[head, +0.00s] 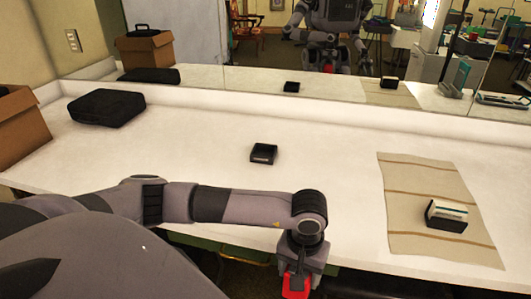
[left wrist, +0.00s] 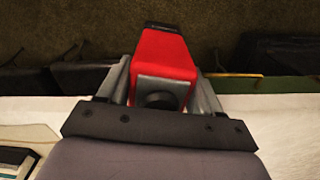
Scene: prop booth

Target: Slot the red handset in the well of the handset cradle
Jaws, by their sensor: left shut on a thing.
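The red handset (head: 296,287) is held by my left gripper (head: 298,272) at the bottom of the head view, in front of the table's near edge. In the left wrist view the red handset (left wrist: 165,52) sits between the two grey fingers, with a black end pointing away from the gripper. A small open-topped black box (head: 263,154), which looks like the handset cradle, stands on the white table. It is above and left of the gripper in the head view, well apart from the handset. My right gripper is not in view.
A beige striped mat (head: 405,185) at right bears a black holder (head: 445,222) with pale, teal-striped contents. A black case (head: 107,108) and a cardboard box (head: 18,130) are at left. A mirror (head: 225,80) runs along the back. The white table (head: 190,150) is clear around the cradle.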

